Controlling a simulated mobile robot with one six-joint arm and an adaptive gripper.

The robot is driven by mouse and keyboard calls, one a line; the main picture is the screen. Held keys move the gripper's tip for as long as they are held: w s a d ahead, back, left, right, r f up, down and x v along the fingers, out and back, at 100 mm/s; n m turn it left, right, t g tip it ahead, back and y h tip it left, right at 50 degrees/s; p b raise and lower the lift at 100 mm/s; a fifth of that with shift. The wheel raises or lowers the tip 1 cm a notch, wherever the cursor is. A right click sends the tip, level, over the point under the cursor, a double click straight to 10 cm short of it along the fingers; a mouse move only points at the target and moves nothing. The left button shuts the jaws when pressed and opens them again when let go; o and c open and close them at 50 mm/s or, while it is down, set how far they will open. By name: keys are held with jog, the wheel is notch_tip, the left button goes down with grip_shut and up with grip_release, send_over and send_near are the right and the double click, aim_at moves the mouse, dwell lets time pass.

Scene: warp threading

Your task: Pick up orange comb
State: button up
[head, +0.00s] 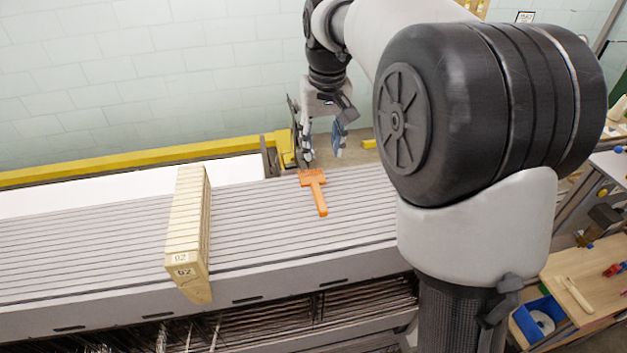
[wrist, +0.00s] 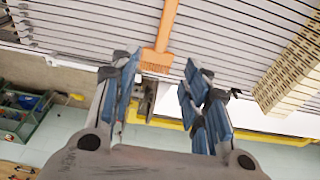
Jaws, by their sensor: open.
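The orange comb (head: 315,186) lies on the grey slatted surface (head: 260,245), its wide toothed head towards the far edge and its handle towards me. In the wrist view the comb (wrist: 163,42) is at the top centre, its head just beyond my fingertips. My gripper (head: 324,140) is open and empty, beyond the comb and above it in the head view. In the wrist view my gripper (wrist: 162,80) shows its blue-padded fingers apart, with the comb's head lined up with the gap between them. The fingers appear apart from the comb.
A yellow rail (head: 130,160) runs behind the slats along the pale block wall. A wooden workbench (head: 590,275) with a blue bin is at the right. The slats around the comb are clear.

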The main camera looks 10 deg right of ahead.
send_over(317, 188)
jog(key=f, duration=0.9)
jog(key=shift+s+d+f, duration=0.15)
jog(key=shift+s+f, duration=0.15)
jog(key=shift+s, duration=0.1)
jog(key=f, duration=0.5)
jog(key=shift+w, duration=0.4)
jog(key=shift+s, duration=0.1)
grip_shut()
